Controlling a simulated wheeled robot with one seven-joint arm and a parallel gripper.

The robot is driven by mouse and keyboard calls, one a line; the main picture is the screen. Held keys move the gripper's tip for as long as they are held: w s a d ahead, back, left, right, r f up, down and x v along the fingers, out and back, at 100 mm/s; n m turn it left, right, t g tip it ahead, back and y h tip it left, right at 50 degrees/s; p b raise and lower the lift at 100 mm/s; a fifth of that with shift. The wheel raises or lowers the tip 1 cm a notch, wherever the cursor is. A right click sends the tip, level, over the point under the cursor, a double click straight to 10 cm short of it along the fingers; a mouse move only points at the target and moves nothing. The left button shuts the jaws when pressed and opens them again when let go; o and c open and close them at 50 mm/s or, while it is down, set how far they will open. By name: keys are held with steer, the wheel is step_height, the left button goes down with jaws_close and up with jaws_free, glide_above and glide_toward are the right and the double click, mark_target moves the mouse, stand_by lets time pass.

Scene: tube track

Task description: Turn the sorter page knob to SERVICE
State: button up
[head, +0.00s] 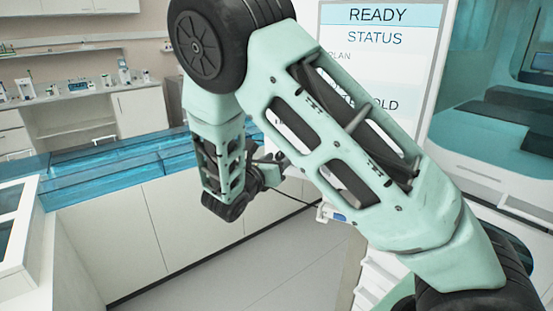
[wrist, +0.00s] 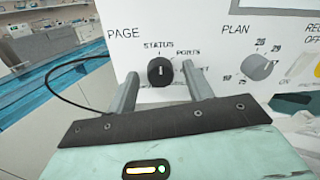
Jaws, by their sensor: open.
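The black PAGE knob (wrist: 160,71) is on a white panel (wrist: 200,25) in the wrist view. Its white mark stands upright, toward the STATUS label. PORTS is printed to its upper right; another label at its right is partly covered by a finger. SERVICE cannot be read. My gripper (wrist: 159,76) is open, with one finger on each side of the knob; I cannot tell whether either touches it. In the head view my arm hides the knob, and the screen (head: 375,39) reads READY and STATUS.
Right of the PAGE knob is a grey PLAN knob (wrist: 257,66) with numbers around it, then a yellow part (wrist: 302,63) at the panel's right. A dark cable (wrist: 75,75) loops left of the panel. A blue transparent track (head: 110,170) runs along the counter at left.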

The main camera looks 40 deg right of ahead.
steer(key=c, duration=1)
steer(key=shift+o, duration=0.2)
